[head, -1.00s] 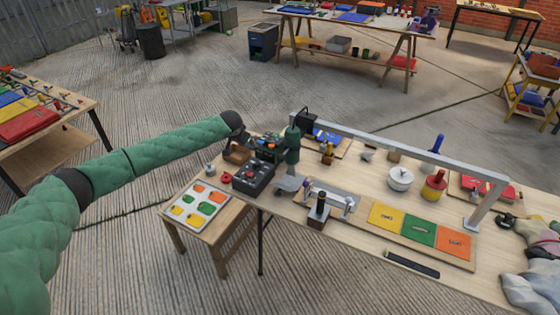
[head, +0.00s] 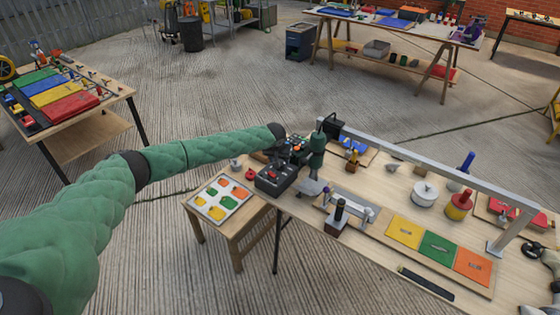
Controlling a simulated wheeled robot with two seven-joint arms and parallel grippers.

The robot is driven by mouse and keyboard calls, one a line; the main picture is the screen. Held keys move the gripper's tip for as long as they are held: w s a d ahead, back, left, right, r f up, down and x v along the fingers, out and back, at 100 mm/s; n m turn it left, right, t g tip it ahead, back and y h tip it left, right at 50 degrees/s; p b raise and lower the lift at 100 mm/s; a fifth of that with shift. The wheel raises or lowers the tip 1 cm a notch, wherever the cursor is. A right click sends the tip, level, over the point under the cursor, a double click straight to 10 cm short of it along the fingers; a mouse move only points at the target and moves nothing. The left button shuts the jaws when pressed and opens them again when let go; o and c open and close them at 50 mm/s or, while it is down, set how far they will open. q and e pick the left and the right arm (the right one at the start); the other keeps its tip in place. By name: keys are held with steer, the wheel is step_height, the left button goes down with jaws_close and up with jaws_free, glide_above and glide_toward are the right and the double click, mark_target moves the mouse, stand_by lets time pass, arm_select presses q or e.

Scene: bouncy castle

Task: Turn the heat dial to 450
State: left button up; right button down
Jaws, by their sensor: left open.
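A dark control box (head: 276,180) with red knobs on top sits at the near left end of the long wooden bench (head: 385,275). It is too small in the head view to read any dial marks or tell a heat dial's setting. My left arm reaches in from the left, and my left gripper (head: 296,147) is over the bench's left end, just behind the box. The gripper is open, small and dark among other parts there. I cannot tell whether it touches anything. My right gripper is not in view.
A green upright tool (head: 316,155) stands close right of the gripper. A metal rail (head: 430,163) spans the bench's back. A small table with a coloured tray (head: 220,197) adjoins the left end. Yellow (head: 405,231), green and orange squares lie at the bench's front.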

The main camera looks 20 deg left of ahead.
arm_select(q)
steer(key=shift+p+x, duration=0.4)
steer(key=shift+x, duration=1.2)
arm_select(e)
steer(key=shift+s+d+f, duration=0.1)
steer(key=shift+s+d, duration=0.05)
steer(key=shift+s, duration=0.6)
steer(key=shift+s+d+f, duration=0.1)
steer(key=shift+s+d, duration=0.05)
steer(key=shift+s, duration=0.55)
arm_select(q)
steer(key=shift+c, duration=0.4)
steer(key=c, duration=0.9)
steer(key=shift+f, duration=0.1)
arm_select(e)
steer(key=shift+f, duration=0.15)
